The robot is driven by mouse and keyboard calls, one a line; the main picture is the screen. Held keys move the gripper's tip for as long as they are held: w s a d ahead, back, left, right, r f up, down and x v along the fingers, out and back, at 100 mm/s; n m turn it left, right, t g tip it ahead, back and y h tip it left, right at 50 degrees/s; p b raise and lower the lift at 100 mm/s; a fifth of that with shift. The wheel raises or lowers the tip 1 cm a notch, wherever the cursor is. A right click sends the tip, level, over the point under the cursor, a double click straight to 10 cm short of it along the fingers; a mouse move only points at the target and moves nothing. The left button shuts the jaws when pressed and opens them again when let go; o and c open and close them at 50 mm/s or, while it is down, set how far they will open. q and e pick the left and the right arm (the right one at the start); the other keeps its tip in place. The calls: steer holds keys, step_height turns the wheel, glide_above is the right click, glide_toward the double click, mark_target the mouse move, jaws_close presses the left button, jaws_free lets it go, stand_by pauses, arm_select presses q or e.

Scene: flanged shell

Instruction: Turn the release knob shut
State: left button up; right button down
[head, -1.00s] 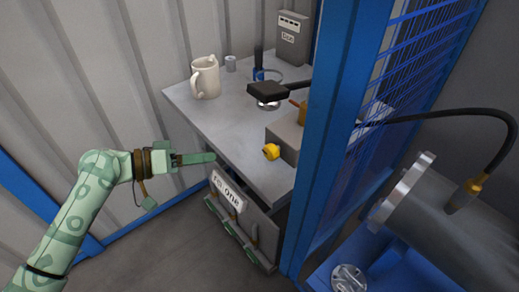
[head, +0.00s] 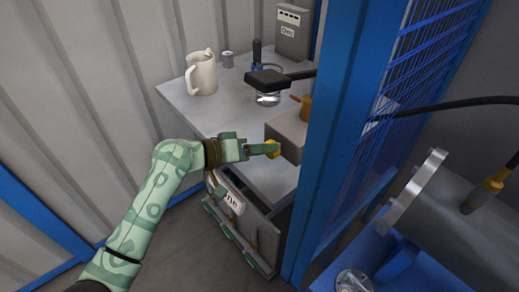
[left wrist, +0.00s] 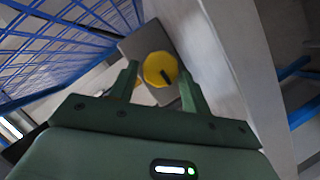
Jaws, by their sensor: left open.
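The yellow release knob (head: 273,149) sits on the left face of a grey box (head: 288,133) at the right front of the bench. In the left wrist view the knob (left wrist: 160,69) is round with a dark line on its face. My left gripper (head: 268,149) is at the knob, with its fingers pointing right. In the left wrist view my left gripper (left wrist: 160,75) is open, its two fingers one on each side of the knob. I cannot tell whether they touch it. My right gripper is not in view.
A blue post (head: 335,130) and blue mesh (head: 430,70) rise just right of the box.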

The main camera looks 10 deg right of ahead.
arm_select(q)
steer(key=c, duration=0.7)
